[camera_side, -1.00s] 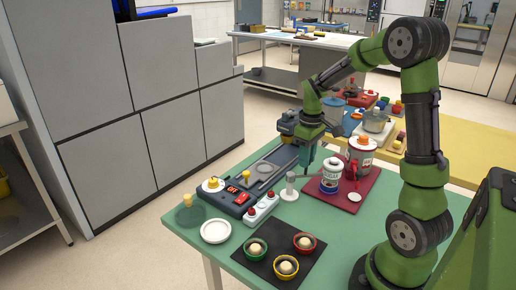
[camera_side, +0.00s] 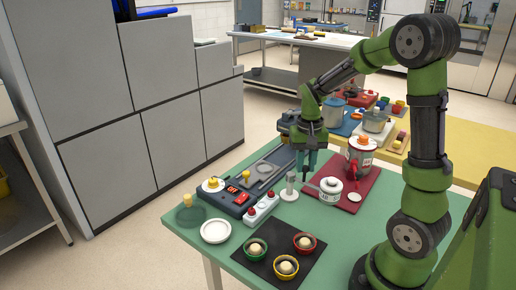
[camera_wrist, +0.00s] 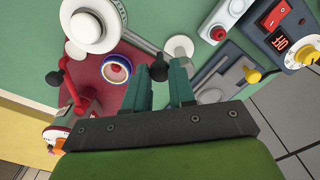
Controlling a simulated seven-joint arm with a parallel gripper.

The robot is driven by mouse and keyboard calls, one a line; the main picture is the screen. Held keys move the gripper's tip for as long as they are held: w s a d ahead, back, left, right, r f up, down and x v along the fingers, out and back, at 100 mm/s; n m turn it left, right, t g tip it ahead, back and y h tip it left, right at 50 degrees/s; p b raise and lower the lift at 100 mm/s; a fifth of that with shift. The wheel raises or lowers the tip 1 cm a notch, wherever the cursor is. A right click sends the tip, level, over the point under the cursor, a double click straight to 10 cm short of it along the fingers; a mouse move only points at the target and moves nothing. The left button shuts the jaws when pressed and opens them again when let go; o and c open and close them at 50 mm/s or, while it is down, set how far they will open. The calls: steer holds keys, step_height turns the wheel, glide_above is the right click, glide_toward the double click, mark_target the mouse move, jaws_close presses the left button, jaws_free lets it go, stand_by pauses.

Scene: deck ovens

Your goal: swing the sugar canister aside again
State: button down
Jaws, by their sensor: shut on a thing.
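The white sugar canister (camera_side: 331,187) sits at the end of a metal bar from a short white post (camera_side: 290,188). In the wrist view the canister (camera_wrist: 88,28) is at the upper left, and the bar (camera_wrist: 142,42) runs to the post (camera_wrist: 178,47). My gripper (camera_side: 311,170) is low beside the post and canister. In the wrist view its fingers (camera_wrist: 160,88) are shut around a dark knob (camera_wrist: 158,70); where its stem joins is hard to see. A blue-rimmed round pot (camera_wrist: 116,68) is left of the knob, apart from the canister.
A red board (camera_side: 365,190) carries a red-and-white pot (camera_side: 360,155) with an orange top. A control box (camera_side: 236,196) and a white switch box (camera_side: 262,209) stand left of the post. A white plate (camera_side: 215,231) and a black mat (camera_side: 258,270) with small bowls lie in front.

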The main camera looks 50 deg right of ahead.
steer(key=shift+a+m, duration=0.3)
steer(key=shift+m, duration=0.4)
steer(key=shift+a+m, duration=0.25)
steer(key=shift+m, duration=0.45)
steer(key=c, duration=0.9)
jaws_free()
steer(key=shift+w, duration=0.1)
steer(key=shift+c, duration=0.2)
steer(key=shift+r, duration=0.1)
step_height(320, 180, up, 17)
